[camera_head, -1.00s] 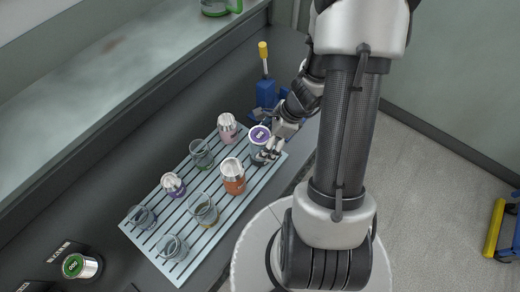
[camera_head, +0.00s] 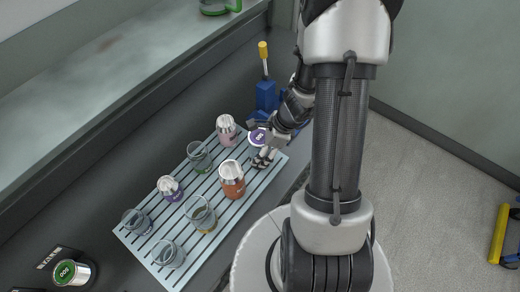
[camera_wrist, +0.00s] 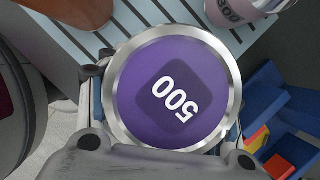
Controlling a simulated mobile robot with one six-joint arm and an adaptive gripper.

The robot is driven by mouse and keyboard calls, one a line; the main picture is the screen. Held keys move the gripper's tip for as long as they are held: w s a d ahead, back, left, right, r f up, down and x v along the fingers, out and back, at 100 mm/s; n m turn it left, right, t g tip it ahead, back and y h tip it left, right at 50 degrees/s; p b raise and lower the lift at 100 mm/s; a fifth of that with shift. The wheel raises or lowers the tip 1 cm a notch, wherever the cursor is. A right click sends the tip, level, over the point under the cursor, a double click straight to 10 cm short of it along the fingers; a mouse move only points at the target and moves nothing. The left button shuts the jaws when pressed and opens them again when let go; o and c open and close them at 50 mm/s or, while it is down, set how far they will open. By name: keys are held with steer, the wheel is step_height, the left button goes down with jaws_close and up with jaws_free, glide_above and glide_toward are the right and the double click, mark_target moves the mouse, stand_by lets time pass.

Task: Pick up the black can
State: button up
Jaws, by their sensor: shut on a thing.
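My gripper (camera_head: 264,152) is shut on a can with a silver rim and a purple top marked 500 (camera_head: 257,137). In the wrist view the can's top (camera_wrist: 172,88) faces the camera and fills the middle, with gripper fingers on both sides. The can's side is mostly hidden, so I cannot clearly tell its body colour. The can is at the far right end of the slatted rack (camera_head: 168,278). I cannot tell whether its base touches the rack.
An orange can (camera_head: 232,187) and a pink can (camera_head: 227,138) stand close by. A purple can (camera_head: 170,189) and several glass jars (camera_head: 200,214) stand further left. A blue holder with a yellow-topped handle (camera_head: 265,95) is behind. A green-topped can (camera_head: 70,273) is at lower left.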

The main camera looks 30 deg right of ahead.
steer(key=c, duration=1)
steer(key=shift+r, duration=0.1)
